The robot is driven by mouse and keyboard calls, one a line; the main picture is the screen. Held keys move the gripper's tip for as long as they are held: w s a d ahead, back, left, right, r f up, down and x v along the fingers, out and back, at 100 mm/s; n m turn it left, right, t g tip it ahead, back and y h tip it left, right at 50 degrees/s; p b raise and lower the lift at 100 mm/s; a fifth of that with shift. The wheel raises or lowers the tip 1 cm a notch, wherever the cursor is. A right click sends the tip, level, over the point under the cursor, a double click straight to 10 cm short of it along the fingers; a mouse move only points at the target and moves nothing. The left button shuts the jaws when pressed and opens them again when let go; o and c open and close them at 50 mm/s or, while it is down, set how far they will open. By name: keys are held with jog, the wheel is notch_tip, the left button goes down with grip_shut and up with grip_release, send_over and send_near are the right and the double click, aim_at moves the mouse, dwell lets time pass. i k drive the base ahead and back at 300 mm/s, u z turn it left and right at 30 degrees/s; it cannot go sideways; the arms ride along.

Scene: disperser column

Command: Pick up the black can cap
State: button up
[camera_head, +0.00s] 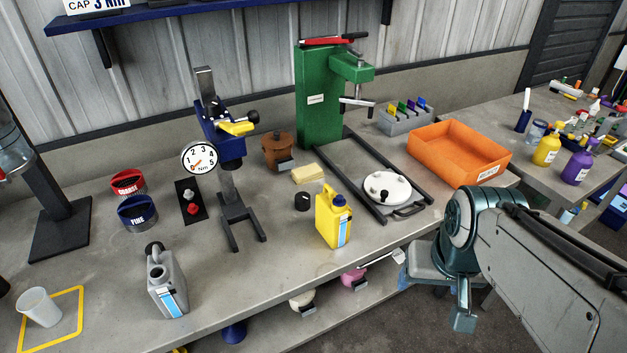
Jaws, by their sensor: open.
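A small black can cap (302,201) sits on the grey workbench, just left of the yellow can (333,220) and apart from it. The yellow can stands upright with a blue cap on top. My gripper (432,285) is at the lower right, beyond the bench's front edge, well to the right of the black cap and partly hidden by my arm. It is open, and I see nothing held in it.
A blue stand with a gauge (199,160) is left of the cap. A yellow sponge (310,173) lies behind it. A green press (318,95) and a dark rail frame with a white disc (388,187) are behind and right. An orange bin (458,152) sits farther right.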

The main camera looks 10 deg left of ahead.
aim_at(303, 199)
jog(key=z, duration=1.45)
jog(key=i, duration=1.2)
jog(key=u, duration=3.15)
jog(key=i, duration=0.5)
jog(key=u, duration=0.05)
